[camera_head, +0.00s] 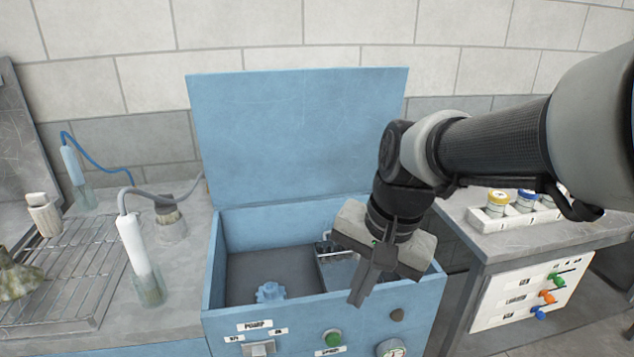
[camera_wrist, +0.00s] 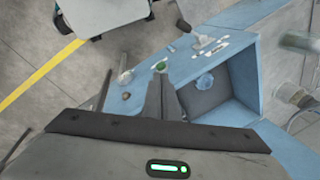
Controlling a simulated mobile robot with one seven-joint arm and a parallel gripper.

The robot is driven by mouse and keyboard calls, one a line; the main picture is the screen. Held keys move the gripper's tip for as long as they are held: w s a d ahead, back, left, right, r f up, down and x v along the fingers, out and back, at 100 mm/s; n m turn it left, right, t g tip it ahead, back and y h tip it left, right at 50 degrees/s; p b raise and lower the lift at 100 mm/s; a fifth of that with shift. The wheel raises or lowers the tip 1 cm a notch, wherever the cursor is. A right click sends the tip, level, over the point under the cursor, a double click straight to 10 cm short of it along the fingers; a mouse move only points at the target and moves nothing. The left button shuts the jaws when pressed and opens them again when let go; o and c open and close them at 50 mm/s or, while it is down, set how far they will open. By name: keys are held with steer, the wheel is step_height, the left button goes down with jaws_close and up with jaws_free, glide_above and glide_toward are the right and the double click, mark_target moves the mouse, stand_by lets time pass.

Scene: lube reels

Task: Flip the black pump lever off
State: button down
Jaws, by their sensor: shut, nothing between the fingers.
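The pump lever (camera_head: 258,348) sits on the blue box's front panel under a "PUMP" label (camera_head: 255,325). It looks light grey, not black, and is partly cut off by the bottom edge of the head view. In the wrist view the lever (camera_wrist: 203,42) shows beyond my fingertips, up and to the right. My gripper (camera_head: 362,292) is shut and empty. It points down near the right part of the box's front edge, apart from the lever. In the wrist view the closed fingers (camera_wrist: 161,80) lie close to the green button in the picture.
The open blue box (camera_head: 213,270) holds a blue gear-like part (camera_head: 270,292). Its panel carries a green button (camera_head: 333,338), a gauge (camera_head: 391,348) and a dark knob (camera_head: 397,314). A bottle rack (camera_head: 545,216) stands right; a wire rack (camera_head: 75,290) lies left.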

steer(key=w+a+f+m+g, duration=0.1)
steer(key=a+f, duration=0.1)
steer(key=w+a+f+m+g, duration=0.1)
steer(key=a+f+m, duration=0.1)
steer(key=a+f, duration=0.1)
steer(key=w+a+f+m+g, duration=0.1)
steer(key=a+f, duration=0.1)
steer(key=a, duration=0.1)
steer(key=shift+w+f+p, duration=0.1)
steer(key=shift+f+p, duration=0.2)
steer(key=shift+f, duration=0.05)
steer(key=s+a+b+x, duration=0.1)
steer(key=s+b+x, duration=0.1)
steer(key=x, duration=1.1)
steer(key=shift+a+r+b, duration=0.2)
steer(key=shift+r+b, duration=0.15)
steer(key=shift+b, duration=0.5)
